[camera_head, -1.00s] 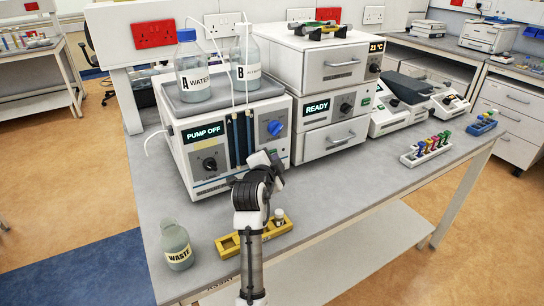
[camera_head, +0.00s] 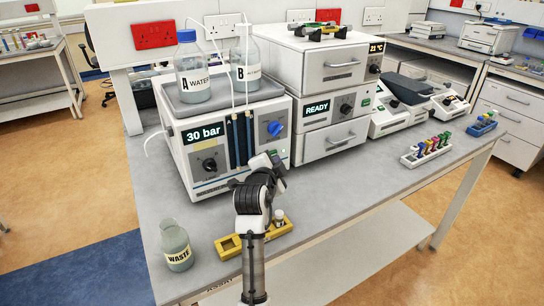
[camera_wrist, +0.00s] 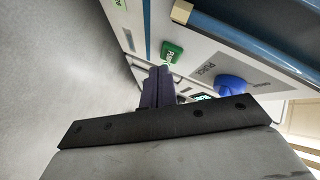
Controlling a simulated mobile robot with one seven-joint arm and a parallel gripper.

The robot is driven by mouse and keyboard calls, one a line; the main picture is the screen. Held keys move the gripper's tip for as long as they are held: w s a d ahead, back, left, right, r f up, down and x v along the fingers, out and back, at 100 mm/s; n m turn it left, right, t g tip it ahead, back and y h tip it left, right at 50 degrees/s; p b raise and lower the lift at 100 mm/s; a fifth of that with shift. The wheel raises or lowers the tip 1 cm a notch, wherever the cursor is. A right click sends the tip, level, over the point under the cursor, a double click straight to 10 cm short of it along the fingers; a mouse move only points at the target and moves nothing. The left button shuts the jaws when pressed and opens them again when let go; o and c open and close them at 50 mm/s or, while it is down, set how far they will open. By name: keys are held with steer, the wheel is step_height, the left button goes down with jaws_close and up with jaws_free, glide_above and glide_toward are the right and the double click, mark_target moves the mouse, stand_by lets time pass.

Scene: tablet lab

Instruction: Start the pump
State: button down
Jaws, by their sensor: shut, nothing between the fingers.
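The pump (camera_head: 240,165) is a white box on the bench with bottles A and B on top. Its display (camera_head: 205,133) reads "30 bar". A blue knob (camera_head: 276,128) sits on the right of its front. My gripper (camera_head: 275,162) is at the lower right of that front, hiding part of it. In the wrist view, my gripper (camera_wrist: 157,90) has its fingers together with nothing between them. A green pump button (camera_wrist: 172,52) shows just beyond the fingertips, and the blue knob (camera_wrist: 230,85) is to its right. I cannot tell whether the fingers touch the panel.
A waste bottle (camera_head: 176,246) stands at the bench's front left. A yellow rack (camera_head: 228,247) lies partly behind my arm. A "READY" unit (camera_head: 318,108) stands right of the pump. A rack of coloured vials (camera_head: 426,151) is further right. The bench between is clear.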

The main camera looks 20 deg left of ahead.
steer(key=shift+s+d, duration=0.95)
steer(key=shift+d, duration=0.25)
steer(key=shift+s+d, duration=0.9)
steer(key=shift+d, duration=0.25)
stand_by(0.8)
